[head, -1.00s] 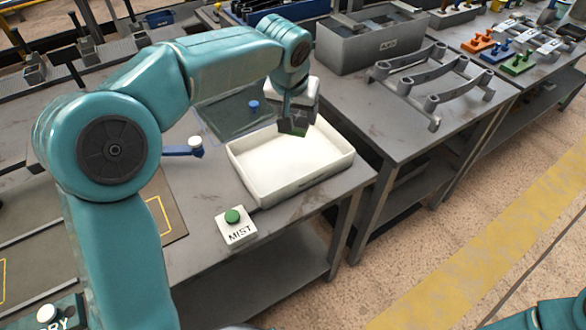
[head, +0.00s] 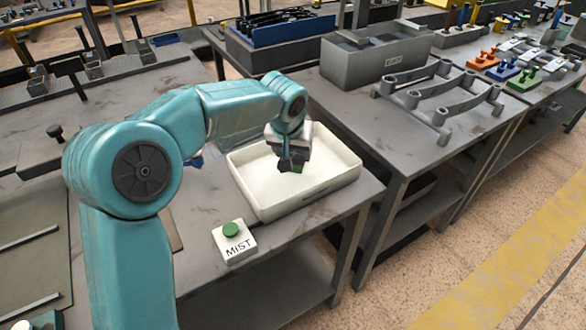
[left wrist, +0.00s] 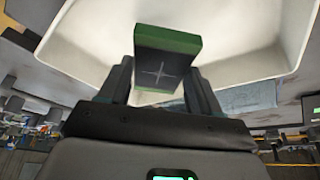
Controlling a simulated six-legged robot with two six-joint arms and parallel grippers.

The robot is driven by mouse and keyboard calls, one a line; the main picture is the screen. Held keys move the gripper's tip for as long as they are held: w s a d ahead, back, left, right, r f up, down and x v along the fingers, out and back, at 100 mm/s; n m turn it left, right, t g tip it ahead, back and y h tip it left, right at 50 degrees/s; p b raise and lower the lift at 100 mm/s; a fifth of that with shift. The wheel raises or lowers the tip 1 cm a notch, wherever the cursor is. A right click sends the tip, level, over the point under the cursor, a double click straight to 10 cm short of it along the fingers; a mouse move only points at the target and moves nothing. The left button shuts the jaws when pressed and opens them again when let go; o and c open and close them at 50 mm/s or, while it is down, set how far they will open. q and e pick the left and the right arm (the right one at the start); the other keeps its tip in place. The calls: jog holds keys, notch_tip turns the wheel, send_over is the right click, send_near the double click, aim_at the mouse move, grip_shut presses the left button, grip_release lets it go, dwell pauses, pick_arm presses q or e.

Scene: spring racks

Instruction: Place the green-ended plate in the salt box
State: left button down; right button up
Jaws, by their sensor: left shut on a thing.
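The white salt box (head: 250,196) stands on the grey bench in the middle of the head view. Its pale wall (left wrist: 285,55) shows in the left wrist view. My left gripper (head: 291,164) hangs over the box, toward its far side. In the left wrist view my left gripper (left wrist: 162,84) is shut on the green-ended plate (left wrist: 165,58), a dark block with green edges and a pale cross. Whether the plate touches the box floor I cannot tell. My right gripper is not in view.
A white MIST block with a green button (head: 231,230) sits near the bench's front edge, below the box. To the right, a second bench holds a grey bin (head: 375,62) and a grey spring rack (head: 440,95). A gap separates the benches.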

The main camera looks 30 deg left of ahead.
aim_at(293, 177)
pick_arm(q)
notch_tip(293, 177, down, 5)
jog(key=shift+w+f, duration=0.1)
dwell(0.3)
jog(key=shift+b, duration=0.3)
jog(key=shift+c, duration=1)
grip_release()
jog(key=shift+f, duration=0.1)
jog(key=shift+r, duration=0.25)
jog(key=v, duration=1.1)
jog(key=shift+s+r+p, duration=0.3)
jog(key=shift+s+p, duration=0.05)
